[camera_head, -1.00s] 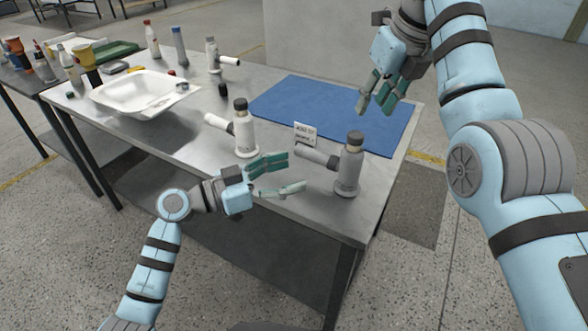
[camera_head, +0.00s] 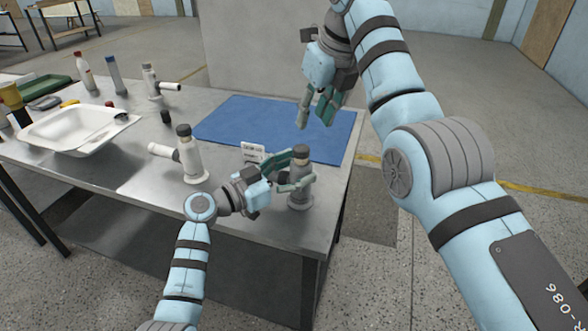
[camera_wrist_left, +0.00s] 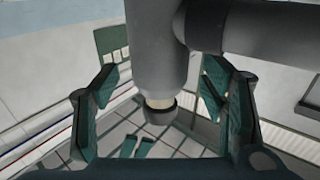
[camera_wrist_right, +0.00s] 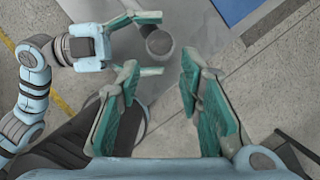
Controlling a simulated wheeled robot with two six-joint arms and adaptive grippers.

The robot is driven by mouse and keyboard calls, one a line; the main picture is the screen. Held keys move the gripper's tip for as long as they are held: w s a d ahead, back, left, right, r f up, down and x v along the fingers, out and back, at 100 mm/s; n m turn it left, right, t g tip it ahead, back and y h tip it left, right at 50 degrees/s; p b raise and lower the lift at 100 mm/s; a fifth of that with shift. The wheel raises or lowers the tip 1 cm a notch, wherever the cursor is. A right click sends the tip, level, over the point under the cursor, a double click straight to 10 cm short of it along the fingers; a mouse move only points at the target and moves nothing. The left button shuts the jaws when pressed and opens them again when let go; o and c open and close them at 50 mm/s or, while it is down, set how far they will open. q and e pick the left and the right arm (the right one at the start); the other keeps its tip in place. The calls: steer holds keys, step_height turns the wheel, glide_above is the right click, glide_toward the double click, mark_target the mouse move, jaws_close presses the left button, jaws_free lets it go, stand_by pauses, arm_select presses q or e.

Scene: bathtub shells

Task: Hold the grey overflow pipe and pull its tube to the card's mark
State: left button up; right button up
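The grey overflow pipe (camera_head: 300,199) stands upright near the table's front right corner. It fills the top of the left wrist view (camera_wrist_left: 157,50), where its grey side tube (camera_wrist_left: 270,38) runs to the right. My left gripper (camera_head: 292,172) is open around the upper body, one finger on each side, with gaps visible in the left wrist view. In the head view it hides most of the side tube. The white card (camera_head: 253,152) stands just behind my left gripper. My right gripper (camera_head: 315,122) is open and empty above the blue mat, pointing down.
A white pipe (camera_head: 190,163) with a side tube stands left of my left gripper. Another (camera_head: 151,83) stands further back. A white basin (camera_head: 50,130) and several bottles are at the left. The blue mat (camera_head: 225,122) is bare where it shows.

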arm_select(q)
steer(key=c, duration=1.3)
arm_select(e)
steer(key=shift+o, duration=1.4)
steer(key=shift+w, duration=0.1)
arm_select(q)
steer(key=shift+s+a, duration=0.1)
steer(key=shift+a, duration=0.05)
arm_select(e)
steer(key=shift+o, duration=0.7)
steer(key=w+d+f+n+t+y, duration=0.1)
steer(key=w+f+n+t+y, duration=0.1)
steer(key=w+f+y, duration=0.3)
steer(key=shift+w+d+n, duration=0.2)
steer(key=shift+d+n, duration=0.1)
steer(key=shift+n, duration=0.2)
arm_select(q)
steer(key=shift+d, duration=0.25)
arm_select(e)
steer(key=n+t+y, duration=0.2)
steer(key=t+y, duration=0.2)
steer(key=y, duration=0.4)
glide_toward(301, 147)
arm_select(q)
steer(key=shift+a, duration=0.1)
arm_select(e)
steer(key=x, duration=1)
steer(key=shift+f, duration=0.1)
jaws_close()
